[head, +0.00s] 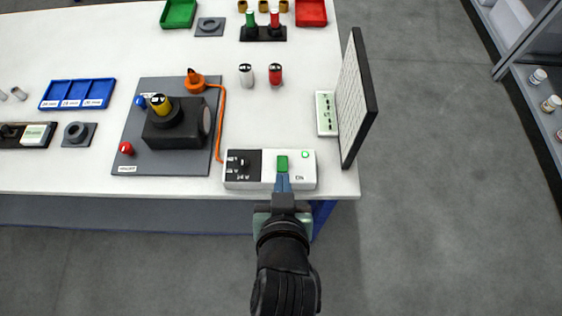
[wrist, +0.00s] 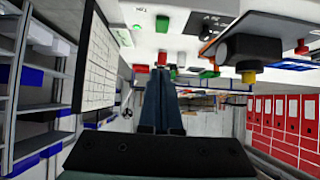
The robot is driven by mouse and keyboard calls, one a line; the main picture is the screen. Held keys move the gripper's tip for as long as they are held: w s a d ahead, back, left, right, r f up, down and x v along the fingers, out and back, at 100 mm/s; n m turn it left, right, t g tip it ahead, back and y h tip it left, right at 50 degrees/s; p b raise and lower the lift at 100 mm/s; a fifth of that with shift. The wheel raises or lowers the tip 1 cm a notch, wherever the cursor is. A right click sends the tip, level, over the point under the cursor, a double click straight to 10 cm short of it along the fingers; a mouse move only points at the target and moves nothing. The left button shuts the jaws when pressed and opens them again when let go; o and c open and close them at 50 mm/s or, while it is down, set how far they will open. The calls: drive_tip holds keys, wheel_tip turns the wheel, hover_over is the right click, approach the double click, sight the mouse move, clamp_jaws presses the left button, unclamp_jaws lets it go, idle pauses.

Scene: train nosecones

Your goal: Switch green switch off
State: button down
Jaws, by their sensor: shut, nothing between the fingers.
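The green switch (head: 282,163) sits on the white control box (head: 301,181) at the front right of the table. It also shows in the wrist view (wrist: 162,24), which is upside down. The box carries a black panel with a knob (head: 244,162), and a bright green ring (head: 305,155) right of the switch. My gripper (head: 282,180) is shut and empty, its fingertips at the near side of the switch. Whether they touch it I cannot tell. In the wrist view the blue fingers (wrist: 160,85) lie together, pointing towards the box side of the table.
A grey plate (head: 150,165) with a black block and orange cable (head: 220,120) lies to the left. White and red cylinders (head: 275,74) stand behind. Open floor lies right of the table.

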drive_tip(key=p, duration=0.1)
hover_over(282, 169)
drive_tip(key=f, duration=0.5)
drive_tip(key=shift+s+d+f, duration=0.1)
drive_tip(key=shift+s+f, duration=0.25)
drive_tip(key=f, duration=0.3)
drive_tip(key=shift+w+f, duration=0.15)
drive_tip(key=shift+w, duration=0.05)
drive_tip(key=shift+f, duration=0.4)
drive_tip(key=shift+w+p, duration=0.1)
drive_tip(key=shift+p, duration=0.3)
